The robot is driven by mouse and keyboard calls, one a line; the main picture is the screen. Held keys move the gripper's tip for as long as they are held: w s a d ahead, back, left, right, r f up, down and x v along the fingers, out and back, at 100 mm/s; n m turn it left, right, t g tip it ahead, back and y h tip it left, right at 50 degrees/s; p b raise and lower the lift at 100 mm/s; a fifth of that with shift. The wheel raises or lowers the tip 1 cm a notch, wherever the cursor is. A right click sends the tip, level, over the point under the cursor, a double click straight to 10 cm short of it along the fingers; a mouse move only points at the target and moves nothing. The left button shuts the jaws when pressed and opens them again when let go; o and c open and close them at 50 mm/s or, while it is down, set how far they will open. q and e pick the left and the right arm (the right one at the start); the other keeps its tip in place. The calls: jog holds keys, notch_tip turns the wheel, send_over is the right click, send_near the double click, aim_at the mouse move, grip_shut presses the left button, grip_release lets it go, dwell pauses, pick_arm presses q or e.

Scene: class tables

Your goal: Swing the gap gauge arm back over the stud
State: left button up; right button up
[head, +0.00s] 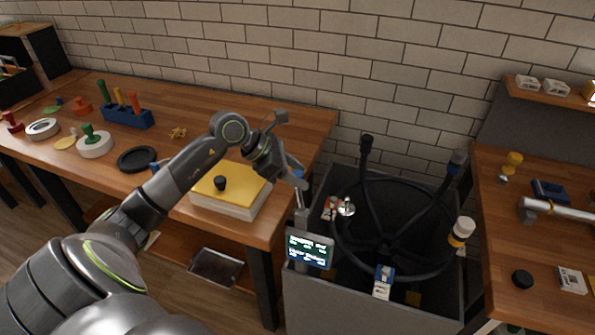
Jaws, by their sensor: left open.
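My left gripper (296,180) is open, above the gap between the left table and the grey bin. Its fingers are small and partly hidden by the wrist. Just below it a thin grey post (300,222) rises by the bin's left wall, behind a small lit display (310,250). I cannot tell whether the fingers touch the post. A small shiny round piece (346,208) is right of the post, inside the bin outline. I cannot clearly make out which parts are the gauge arm and the stud. My right gripper is not in view.
The grey bin (362,305) holds a dark ring with several upright arms. The right table (497,232) carries a metal cylinder (560,211). A brick wall stands behind.

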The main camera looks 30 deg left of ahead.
pick_arm(q)
jog(key=shift+w+d+f, duration=0.1)
jog(key=shift+d, duration=0.05)
jog(key=c, duration=0.9)
